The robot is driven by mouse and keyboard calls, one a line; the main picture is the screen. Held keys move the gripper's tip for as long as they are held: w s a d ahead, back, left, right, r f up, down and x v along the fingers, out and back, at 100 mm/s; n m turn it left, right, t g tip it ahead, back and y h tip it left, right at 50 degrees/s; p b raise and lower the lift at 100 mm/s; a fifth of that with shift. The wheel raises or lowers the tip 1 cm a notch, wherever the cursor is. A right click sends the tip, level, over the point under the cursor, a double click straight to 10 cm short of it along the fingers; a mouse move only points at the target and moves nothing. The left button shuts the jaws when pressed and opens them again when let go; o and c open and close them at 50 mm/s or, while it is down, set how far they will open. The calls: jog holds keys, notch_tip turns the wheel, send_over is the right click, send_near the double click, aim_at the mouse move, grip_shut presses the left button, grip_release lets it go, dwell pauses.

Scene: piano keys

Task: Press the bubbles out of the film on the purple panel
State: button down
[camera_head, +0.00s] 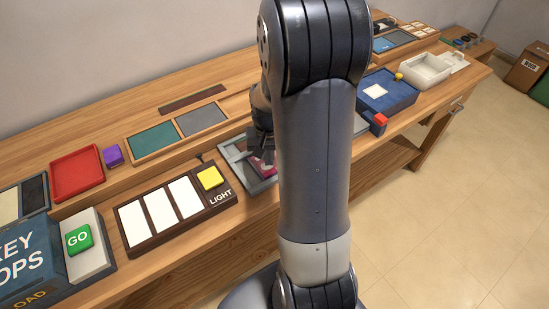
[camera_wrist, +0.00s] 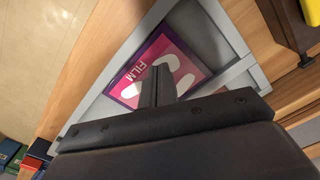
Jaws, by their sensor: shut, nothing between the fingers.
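The purple panel (camera_wrist: 190,62) carries a pink film marked "FILM" and lies in a grey frame (camera_wrist: 228,40) in the wrist view. White rounded bubbles (camera_wrist: 186,84) show on the film, some partly hidden behind my fingers. My gripper (camera_wrist: 158,72) is shut and empty, its fingertips over the panel. I cannot tell whether they touch the film. In the head view my gripper (camera_head: 262,152) is above the panel (camera_head: 258,166), and my arm hides the right side of the frame (camera_head: 262,187).
Left of the frame is a dark board with white keys (camera_head: 183,196) and a yellow LIGHT button (camera_head: 210,178). Teal and grey panels (camera_head: 202,119) lie behind.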

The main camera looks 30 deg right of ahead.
jog(key=shift+f+b, duration=0.55)
jog(key=shift+f, duration=0.3)
dwell(0.6)
jog(key=shift+r, duration=0.15)
notch_tip(320, 180, up, 7)
jog(key=p, duration=0.6)
jog(key=shift+r, duration=0.15)
dwell(0.4)
